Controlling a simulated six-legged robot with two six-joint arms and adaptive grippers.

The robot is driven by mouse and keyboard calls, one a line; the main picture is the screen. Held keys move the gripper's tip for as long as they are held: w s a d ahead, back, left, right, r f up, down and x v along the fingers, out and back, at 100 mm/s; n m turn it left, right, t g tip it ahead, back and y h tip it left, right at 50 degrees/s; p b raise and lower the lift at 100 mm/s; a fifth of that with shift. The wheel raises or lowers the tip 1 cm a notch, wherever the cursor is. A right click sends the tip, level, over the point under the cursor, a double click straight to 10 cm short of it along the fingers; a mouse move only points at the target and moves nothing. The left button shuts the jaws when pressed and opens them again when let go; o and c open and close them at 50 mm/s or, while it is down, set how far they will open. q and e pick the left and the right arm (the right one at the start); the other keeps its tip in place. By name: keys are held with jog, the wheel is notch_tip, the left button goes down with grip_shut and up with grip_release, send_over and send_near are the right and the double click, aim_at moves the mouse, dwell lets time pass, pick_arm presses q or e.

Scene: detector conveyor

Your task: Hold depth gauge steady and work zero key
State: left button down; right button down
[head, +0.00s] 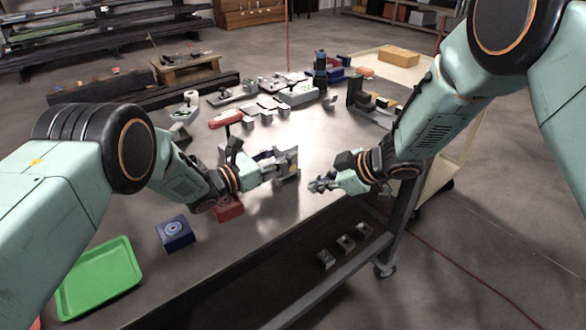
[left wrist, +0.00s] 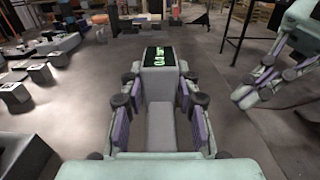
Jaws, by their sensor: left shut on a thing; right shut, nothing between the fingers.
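The depth gauge is a grey block with a dark screen and green digits (left wrist: 158,58) in the left wrist view. My left gripper (left wrist: 160,115) is shut on its body, with purple pads on both sides. In the head view, my left gripper (head: 277,163) holds it above the table near the front edge; the gauge is small and partly hidden there. My right gripper (head: 317,185) is shut and empty, just right of the gauge and apart from it. It also shows at the right of the left wrist view (left wrist: 250,92). I cannot make out the zero key.
A green tray (head: 98,278), a blue block (head: 175,233) and a red block (head: 228,208) lie on the near left of the table. Several small parts and a red-handled tool (head: 226,118) stand farther back. A cart with a tan box (head: 398,56) is beyond.

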pick_arm(q)
jog(key=shift+r, duration=0.1)
jog(key=c, duration=0.9)
grip_release()
jog(key=shift+a, duration=0.15)
